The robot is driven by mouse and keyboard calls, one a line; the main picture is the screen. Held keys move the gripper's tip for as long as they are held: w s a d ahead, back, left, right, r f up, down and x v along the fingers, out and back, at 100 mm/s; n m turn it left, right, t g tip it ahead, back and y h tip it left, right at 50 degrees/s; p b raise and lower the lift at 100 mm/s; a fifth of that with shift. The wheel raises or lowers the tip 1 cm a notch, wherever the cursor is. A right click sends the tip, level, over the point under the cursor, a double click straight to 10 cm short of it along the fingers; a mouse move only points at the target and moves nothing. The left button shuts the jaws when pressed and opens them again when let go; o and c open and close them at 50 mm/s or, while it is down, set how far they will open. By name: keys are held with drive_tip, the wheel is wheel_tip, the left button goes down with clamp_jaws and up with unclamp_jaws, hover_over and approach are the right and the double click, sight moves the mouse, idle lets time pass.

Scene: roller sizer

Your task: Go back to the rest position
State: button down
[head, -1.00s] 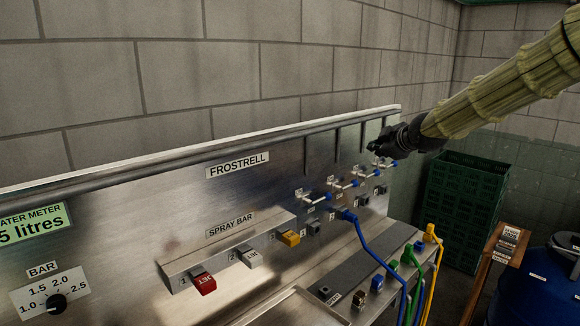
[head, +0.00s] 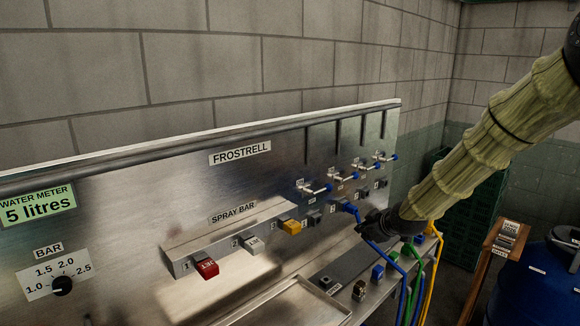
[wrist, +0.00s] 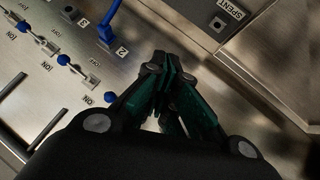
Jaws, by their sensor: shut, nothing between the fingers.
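My gripper (head: 366,228) is dark and shut, with nothing held. In the head view it hangs in front of the steel panel (head: 240,178), at the lower end of my sleeved arm, close to the blue hose. I cannot tell whether it touches the hose. In the wrist view the shut green-padded fingers (wrist: 175,100) point toward the panel. A blue plug (wrist: 107,32) in the socket labelled 2 lies beyond them. Blue-tipped valve levers (head: 318,189) stand on the panel, up and left of my gripper; some also show in the wrist view (wrist: 72,65).
Red, grey and yellow nozzles (head: 207,267) sit on the spray bar. Green crates (head: 475,215), a wooden stand (head: 495,262) and a blue drum (head: 540,285) are at right.

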drive_tip(key=s+a+f+m+g+b, duration=0.1)
drive_tip(key=s+f+m, duration=0.1)
drive_tip(key=s+f, duration=0.7)
drive_tip(key=s+f+m+g+h+b, duration=0.15)
drive_tip(key=s+f, duration=0.45)
drive_tip(key=f, duration=0.7)
drive_tip(key=s+a+f+m+g+y+b, duration=0.1)
drive_tip(key=s+f+m+g, duration=0.1)
drive_tip(key=s+f, duration=0.7)
drive_tip(key=s+f+m+g+b, duration=0.1)
drive_tip(key=s+f, duration=0.5)
drive_tip(key=s, duration=0.4)
drive_tip(key=s+d+f+m+g+h+b, duration=0.1)
drive_tip(key=s+f+m+g+b, duration=0.1)
drive_tip(key=s+f, duration=0.5)
drive_tip(key=s+d+f+m+g+h+b, duration=0.1)
drive_tip(key=s+f, duration=0.5)
drive_tip(key=s, duration=0.9)
drive_tip(key=shift+d+f+m+g+b, duration=0.15)
drive_tip(key=shift+m+g+b, duration=0.2)
drive_tip(key=shift+m+g, duration=0.15)
drive_tip(key=shift+h, duration=0.25)
